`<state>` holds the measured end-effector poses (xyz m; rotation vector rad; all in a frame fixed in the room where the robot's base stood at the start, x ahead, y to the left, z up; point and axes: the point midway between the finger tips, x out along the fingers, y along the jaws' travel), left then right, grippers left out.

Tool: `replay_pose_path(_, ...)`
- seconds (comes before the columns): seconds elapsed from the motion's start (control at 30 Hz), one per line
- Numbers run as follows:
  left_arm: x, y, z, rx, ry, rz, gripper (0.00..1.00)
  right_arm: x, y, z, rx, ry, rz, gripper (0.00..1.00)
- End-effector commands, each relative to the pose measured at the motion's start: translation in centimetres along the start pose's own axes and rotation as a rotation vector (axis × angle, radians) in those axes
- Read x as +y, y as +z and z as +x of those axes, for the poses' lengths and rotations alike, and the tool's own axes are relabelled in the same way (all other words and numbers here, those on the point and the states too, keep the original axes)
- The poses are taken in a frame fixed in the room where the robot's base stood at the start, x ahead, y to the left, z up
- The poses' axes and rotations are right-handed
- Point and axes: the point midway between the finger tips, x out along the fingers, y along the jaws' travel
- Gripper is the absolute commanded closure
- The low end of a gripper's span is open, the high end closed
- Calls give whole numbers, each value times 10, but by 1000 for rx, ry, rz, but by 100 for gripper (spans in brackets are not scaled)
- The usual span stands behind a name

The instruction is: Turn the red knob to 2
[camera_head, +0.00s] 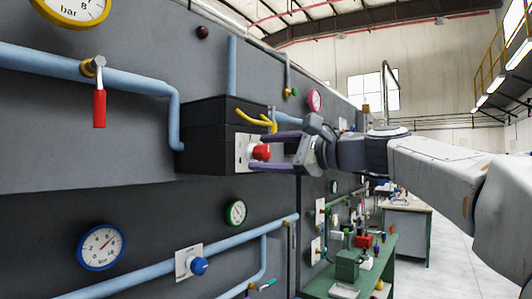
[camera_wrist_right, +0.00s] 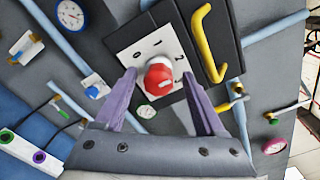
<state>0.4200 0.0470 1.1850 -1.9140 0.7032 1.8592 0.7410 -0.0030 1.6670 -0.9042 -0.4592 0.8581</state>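The red knob (camera_head: 261,152) sits on a white plate (camera_head: 242,152) on the dark box on the wall. It also shows in the right wrist view (camera_wrist_right: 158,77), where the plate (camera_wrist_right: 150,42) carries small marks that look like 0, 1 and 2. I cannot tell clearly where the knob points. My right gripper (camera_head: 259,151) is open, with its purple fingers on either side of the knob. In the wrist view the right gripper (camera_wrist_right: 158,76) shows gaps between the knob and both fingers. My left gripper is not in view.
A yellow handle (camera_head: 257,121) sticks out of the box (camera_head: 205,135) close above the knob. Blue pipes (camera_head: 130,80), gauges (camera_head: 101,247), a red-handled valve (camera_head: 99,108) and a blue knob (camera_head: 198,266) are on the wall. A green table (camera_head: 382,262) stands lower right.

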Motion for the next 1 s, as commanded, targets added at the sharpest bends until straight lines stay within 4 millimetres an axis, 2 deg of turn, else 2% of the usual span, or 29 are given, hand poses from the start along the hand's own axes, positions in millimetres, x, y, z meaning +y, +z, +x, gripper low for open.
replay_pose_path(0.2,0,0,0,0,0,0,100,1,1,0,-2,3,0,28)
replay_pose_path(0.33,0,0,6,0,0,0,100,2,-1,-10,-1,0,-1,28)
replay_pose_path(0.7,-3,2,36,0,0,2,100,3,-2,-79,2,-2,-1,28)
replay_pose_path(0.83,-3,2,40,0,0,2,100,1,-1,-96,1,-1,-2,28)
replay_pose_path(1.0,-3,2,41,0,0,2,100,0,0,-104,-1,2,-1,28)
